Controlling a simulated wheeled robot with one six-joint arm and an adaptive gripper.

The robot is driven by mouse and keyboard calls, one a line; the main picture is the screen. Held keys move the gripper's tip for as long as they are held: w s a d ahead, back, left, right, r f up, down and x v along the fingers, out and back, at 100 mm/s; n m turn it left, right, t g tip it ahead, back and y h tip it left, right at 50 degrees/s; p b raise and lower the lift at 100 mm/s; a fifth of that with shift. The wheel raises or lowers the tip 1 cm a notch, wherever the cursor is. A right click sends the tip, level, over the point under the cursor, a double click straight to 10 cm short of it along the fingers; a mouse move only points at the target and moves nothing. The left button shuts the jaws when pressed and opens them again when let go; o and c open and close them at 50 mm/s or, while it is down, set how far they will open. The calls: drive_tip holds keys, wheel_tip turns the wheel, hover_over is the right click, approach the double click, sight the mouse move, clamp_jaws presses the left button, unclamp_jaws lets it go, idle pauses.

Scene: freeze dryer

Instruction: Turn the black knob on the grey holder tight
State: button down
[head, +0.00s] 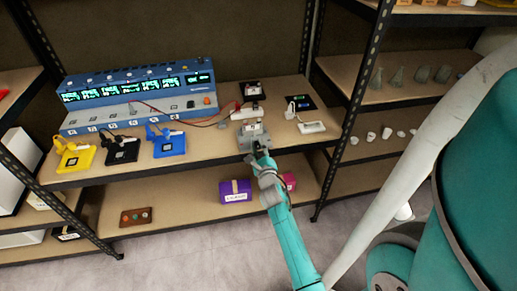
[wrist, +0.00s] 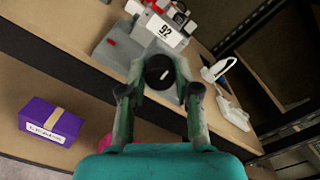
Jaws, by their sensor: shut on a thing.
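The black knob (wrist: 160,72) with a pale mark on its face sits at the front of the grey holder (wrist: 118,52). My gripper (wrist: 158,80) has one finger on each side of the knob in the wrist view and is shut on it. In the head view the grey holder (head: 243,142) stands at the front edge of the shelf. My gripper (head: 262,158) reaches it from below, and the knob is hidden there. A white label reading 92 (wrist: 165,30) is on the holder's upper part.
A blue instrument (head: 140,98) with lit displays stands at the left, with yellow (head: 75,157), black (head: 122,150) and blue (head: 167,142) pads in front. A white device (head: 312,127) lies to the right of the holder. A purple box (head: 235,190) is on the shelf below.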

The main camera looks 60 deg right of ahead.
drive_tip(key=c, duration=0.8)
unclamp_jaws()
wheel_tip(320, 180, up, 10)
idle(0.4)
